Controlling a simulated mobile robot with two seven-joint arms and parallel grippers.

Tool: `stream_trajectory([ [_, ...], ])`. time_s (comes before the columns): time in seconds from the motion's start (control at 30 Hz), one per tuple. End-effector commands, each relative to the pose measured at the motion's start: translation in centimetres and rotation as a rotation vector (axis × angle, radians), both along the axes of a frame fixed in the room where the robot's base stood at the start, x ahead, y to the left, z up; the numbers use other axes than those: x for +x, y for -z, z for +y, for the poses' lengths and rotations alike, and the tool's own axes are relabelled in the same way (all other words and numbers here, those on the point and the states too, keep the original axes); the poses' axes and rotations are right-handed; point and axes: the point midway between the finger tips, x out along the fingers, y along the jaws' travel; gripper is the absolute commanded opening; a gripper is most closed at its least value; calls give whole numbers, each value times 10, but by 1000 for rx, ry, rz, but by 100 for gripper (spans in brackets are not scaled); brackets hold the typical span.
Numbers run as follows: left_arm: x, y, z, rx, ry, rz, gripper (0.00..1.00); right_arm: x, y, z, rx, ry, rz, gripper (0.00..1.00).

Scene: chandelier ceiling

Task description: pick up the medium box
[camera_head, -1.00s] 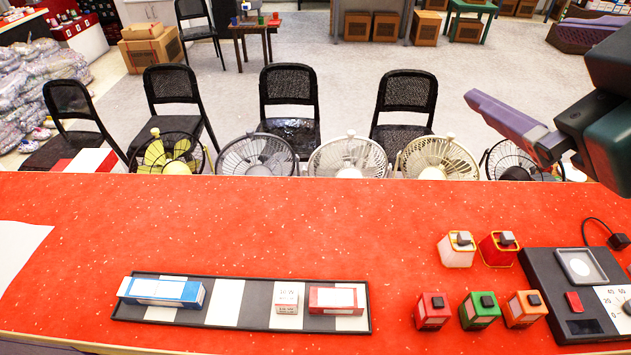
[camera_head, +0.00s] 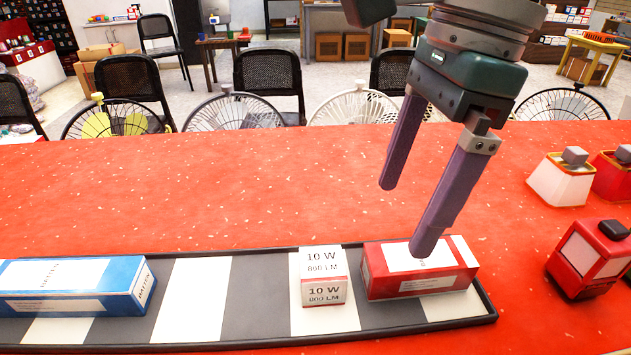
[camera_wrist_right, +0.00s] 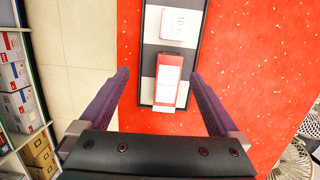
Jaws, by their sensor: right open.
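Three boxes lie on a black-and-white striped tray (camera_head: 385,325). The red and white box (camera_head: 418,280), middle in size, is at its right end; it also shows in the right wrist view (camera_wrist_right: 167,82). A small white box (camera_head: 323,292) marked 10 W stands just left of it. A longer blue box (camera_head: 75,290) lies at the left. My right gripper (camera_head: 405,218) is open and empty above the red box, pointing down. In the right wrist view its fingers (camera_wrist_right: 160,75) stand on either side of the red box, apart from it. My left gripper is not in view.
The tray is on a red speckled counter (camera_head: 230,190). A red block-shaped object (camera_head: 590,262) and a white one (camera_head: 558,180) stand to the right. Behind the tray the counter is clear; fans and chairs are beyond it.

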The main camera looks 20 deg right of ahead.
Motion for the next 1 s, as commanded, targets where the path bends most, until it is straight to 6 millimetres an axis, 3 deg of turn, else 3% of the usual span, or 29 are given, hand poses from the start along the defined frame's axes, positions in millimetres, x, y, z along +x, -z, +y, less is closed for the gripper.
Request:
stream_trajectory([
  [0.03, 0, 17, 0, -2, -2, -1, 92, 3, 14, -19, -76, 7, 1, 98],
  [0.1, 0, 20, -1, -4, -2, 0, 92, 4, 16, -37, -147, 15, 9, 98],
  [0.2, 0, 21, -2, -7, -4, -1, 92, 3, 24, -47, -189, 19, 18, 98],
  [0.57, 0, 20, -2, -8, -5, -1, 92, 2, 65, -47, -188, 19, 19, 98],
  [0.8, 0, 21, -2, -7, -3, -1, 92, 2, 103, -49, -186, 19, 19, 98],
  [1.0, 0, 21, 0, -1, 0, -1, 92, 2, 113, -49, -185, 16, 15, 98],
])
